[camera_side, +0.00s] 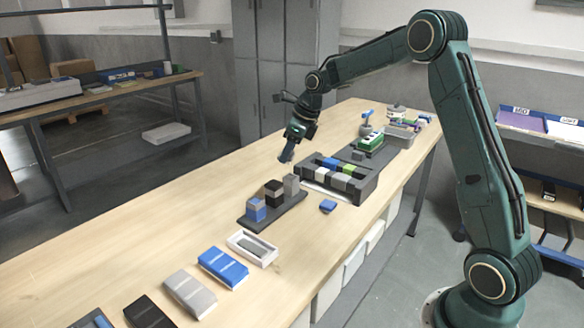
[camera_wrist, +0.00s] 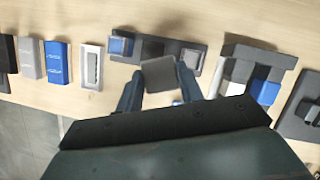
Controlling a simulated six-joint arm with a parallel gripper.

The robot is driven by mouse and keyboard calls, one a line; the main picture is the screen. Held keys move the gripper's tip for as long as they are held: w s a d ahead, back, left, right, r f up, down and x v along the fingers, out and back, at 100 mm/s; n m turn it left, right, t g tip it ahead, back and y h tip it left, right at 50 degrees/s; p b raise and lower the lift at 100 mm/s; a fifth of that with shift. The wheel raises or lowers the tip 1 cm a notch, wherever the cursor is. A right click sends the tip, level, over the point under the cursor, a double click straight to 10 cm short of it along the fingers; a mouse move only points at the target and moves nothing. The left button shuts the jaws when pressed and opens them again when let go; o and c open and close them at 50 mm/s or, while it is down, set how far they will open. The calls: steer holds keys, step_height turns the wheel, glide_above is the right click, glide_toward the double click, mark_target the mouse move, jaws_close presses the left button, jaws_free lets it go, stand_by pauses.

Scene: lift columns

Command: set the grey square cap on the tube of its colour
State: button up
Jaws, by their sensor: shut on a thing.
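In the wrist view my gripper (camera_wrist: 160,85) is shut on the grey square cap (camera_wrist: 160,73), which sits between its two blue fingertips. In the side view my gripper (camera_side: 288,153) hangs above and behind the dark base plate (camera_side: 272,212); the cap is not clear there. On the plate stand three square columns in a row: a blue tube (camera_side: 256,212), a black tube (camera_side: 274,196) and a grey tube (camera_side: 291,185). In the wrist view the blue tube (camera_wrist: 120,44) is left, the black tube (camera_wrist: 152,48) is behind the cap, and the grey tube (camera_wrist: 191,58) is to its right.
A blue piece (camera_side: 328,206) lies loose on the table by the plate. A dark rack (camera_side: 352,190) with coloured blocks stands to the right. A white tray (camera_side: 238,240) holding a grey piece, and blue, grey and black boxes, lie in front. The table beyond the plate is clear.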

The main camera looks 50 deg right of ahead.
steer(key=d+m, duration=0.1)
steer(key=w+d+m+h, duration=0.1)
steer(key=d+m, duration=0.1)
steer(key=w+d+f+m, duration=0.1)
steer(key=d, duration=0.1)
steer(key=shift+w+h, duration=0.2)
steer(key=shift+h, duration=0.2)
steer(key=shift+a+f, duration=0.1)
steer(key=shift+f, duration=0.2)
steer(key=shift+f, duration=2.6)
steer(key=shift+f, duration=0.6)
stand_by(0.4)
steer(key=o, duration=1.5)
steer(key=shift+r, duration=0.1)
